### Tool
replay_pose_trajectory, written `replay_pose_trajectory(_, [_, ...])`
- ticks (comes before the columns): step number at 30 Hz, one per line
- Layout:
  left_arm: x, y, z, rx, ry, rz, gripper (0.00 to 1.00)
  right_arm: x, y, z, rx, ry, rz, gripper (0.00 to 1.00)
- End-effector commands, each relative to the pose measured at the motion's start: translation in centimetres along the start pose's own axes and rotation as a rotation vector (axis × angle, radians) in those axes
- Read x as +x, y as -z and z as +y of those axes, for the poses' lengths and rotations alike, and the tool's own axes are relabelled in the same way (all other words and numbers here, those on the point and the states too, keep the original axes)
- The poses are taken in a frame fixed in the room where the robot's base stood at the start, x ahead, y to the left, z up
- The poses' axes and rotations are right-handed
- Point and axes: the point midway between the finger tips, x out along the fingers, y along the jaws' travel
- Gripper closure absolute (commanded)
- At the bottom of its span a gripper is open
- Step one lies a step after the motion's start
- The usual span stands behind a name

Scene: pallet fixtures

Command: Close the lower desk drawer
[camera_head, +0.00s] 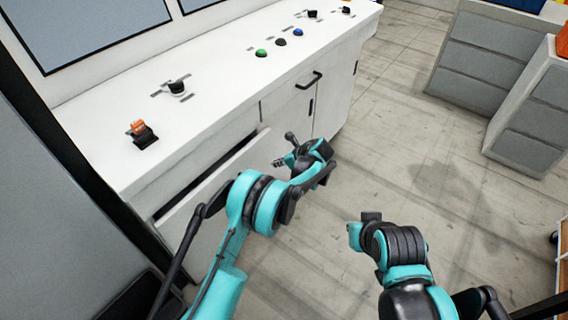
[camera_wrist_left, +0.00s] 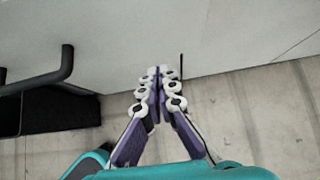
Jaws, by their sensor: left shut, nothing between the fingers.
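The white desk (camera_head: 215,95) has a drawer (camera_head: 222,168) standing open on its front at the left, with a dark gap between the drawer front and the desk body. I cannot tell from the head view whether it is the lower one. My left gripper (camera_head: 281,162) is near the right end of that drawer front. In the left wrist view its fingers (camera_wrist_left: 158,76) are shut and empty, with the tips close to a white panel (camera_wrist_left: 190,35). Contact is unclear. A black bar handle (camera_wrist_left: 40,80) shows left of the fingers. My right arm is at lower right; its fingers do not show.
A black handle (camera_head: 309,80) is on the closed desk front further right. The desktop carries an orange switch (camera_head: 138,128), a black knob (camera_head: 177,88) and coloured buttons. Grey cabinets (camera_head: 490,60) stand at upper right. The floor between is clear.

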Motion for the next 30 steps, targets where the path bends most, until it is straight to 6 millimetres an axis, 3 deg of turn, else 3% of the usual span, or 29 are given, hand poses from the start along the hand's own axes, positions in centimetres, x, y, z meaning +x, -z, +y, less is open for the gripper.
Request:
replay_pose_trajectory(3, [2.7,0.2,0.1,-0.003,-0.002,0.000,1.00,0.9,-0.6,0.0,0.000,0.000,0.000,1.00])
replay_pose_trajectory(9, [4.4,-2.0,0.1,-0.003,-0.001,0.001,1.00,1.6,-1.1,0.0,0.001,0.000,0.000,1.00])
replay_pose_trajectory(25, [5.0,-3.0,0.0,-0.002,0.000,0.001,1.00,1.7,-1.2,0.0,0.001,0.000,0.000,1.00])
replay_pose_trajectory(30, [6.5,-4.4,0.1,-0.005,-0.003,0.000,1.00,1.8,-1.3,0.0,0.001,0.000,0.000,1.00])
